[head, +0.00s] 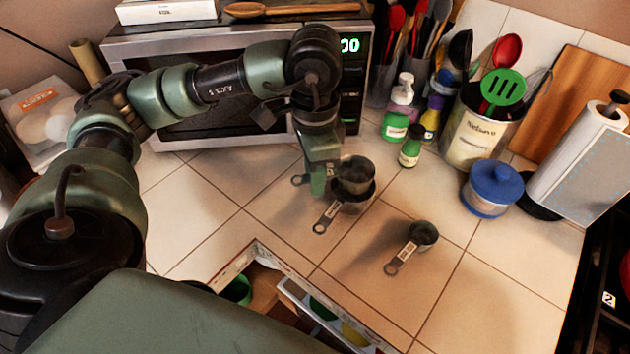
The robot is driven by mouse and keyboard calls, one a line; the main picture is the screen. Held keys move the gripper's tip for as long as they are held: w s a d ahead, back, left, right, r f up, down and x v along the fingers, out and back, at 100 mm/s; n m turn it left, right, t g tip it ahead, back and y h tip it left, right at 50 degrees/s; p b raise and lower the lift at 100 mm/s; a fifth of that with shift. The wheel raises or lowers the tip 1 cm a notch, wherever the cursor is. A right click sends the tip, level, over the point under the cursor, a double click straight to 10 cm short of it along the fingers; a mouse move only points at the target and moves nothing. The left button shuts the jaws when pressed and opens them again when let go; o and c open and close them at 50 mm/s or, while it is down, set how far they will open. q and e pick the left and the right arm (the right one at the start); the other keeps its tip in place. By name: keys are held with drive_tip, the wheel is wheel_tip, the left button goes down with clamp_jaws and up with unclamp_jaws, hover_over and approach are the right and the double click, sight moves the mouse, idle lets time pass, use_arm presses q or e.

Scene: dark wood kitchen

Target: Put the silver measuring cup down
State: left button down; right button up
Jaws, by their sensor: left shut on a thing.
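My left gripper (322,184) points down over the tiled counter, shut on the handle of a dark silver measuring cup (357,173). The handle's end sticks out left of the fingers. The held cup is upright and overlaps a second, larger-looking measuring cup (352,206), whose handle points toward the lower left. I cannot tell whether the held cup rests inside that cup or hangs just above it. A third, smaller measuring cup (424,234) stands apart to the right, handle toward the lower left. My right gripper is out of view.
A microwave (225,112) stands behind the arm. Small bottles (397,120), a utensil crock (472,135), a blue-lidded jar (490,190) and a paper towel roll (578,160) line the back right. An open drawer (262,256) is at the front. Counter tiles around the third cup are clear.

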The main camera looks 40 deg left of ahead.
use_arm(q)
wheel_tip(320, 180, down, 4)
drive_tip(key=shift+f, duration=0.3)
drive_tip(key=c, duration=1.3)
unclamp_jaws()
wheel_tip(320, 180, up, 12)
drive_tip(key=shift+r+b, duration=0.1)
drive_tip(key=shift+b, duration=0.4)
